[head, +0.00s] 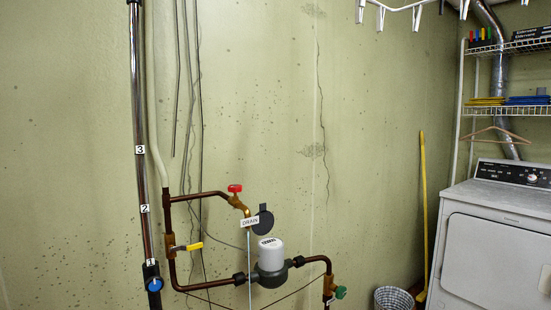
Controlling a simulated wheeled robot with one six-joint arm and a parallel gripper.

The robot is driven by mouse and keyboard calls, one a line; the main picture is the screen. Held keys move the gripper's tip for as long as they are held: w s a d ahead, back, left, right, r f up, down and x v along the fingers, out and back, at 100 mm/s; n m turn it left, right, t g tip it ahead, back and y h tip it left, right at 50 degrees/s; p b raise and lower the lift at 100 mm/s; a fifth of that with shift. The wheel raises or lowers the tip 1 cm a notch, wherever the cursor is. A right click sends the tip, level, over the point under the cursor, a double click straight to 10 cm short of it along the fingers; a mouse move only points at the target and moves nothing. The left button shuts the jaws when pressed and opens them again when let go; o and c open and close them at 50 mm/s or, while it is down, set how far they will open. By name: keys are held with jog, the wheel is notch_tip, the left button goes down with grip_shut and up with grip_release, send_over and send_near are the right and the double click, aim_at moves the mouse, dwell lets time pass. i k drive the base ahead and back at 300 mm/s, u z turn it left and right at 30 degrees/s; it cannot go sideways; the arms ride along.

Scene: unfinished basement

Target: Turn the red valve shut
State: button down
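The red valve (235,188) has a small red handle on top of a brass body. It sits on the end of a copper pipe branch (203,195) against the wall, near the middle of the head view. A white "DRAIN" tag (250,221) hangs just below and right of it. A pale thin tube runs down under the brass body. I cannot tell from here how far the red handle is turned. My gripper is not in view.
Nearby on the pipework are a yellow lever (188,247), a grey-and-white meter (271,256) with a raised dark lid, and a green knob (340,292). A dark numbered pipe (138,100) with a blue knob (155,284) stands left. A basket (393,298) and dryer (495,245) are right.

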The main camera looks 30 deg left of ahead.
aim_at(234, 188)
jog(key=z, duration=0.05)
jog(key=k, duration=0.3)
jog(key=u, duration=0.05)
jog(key=i, duration=0.3)
jog(key=u, duration=1.65)
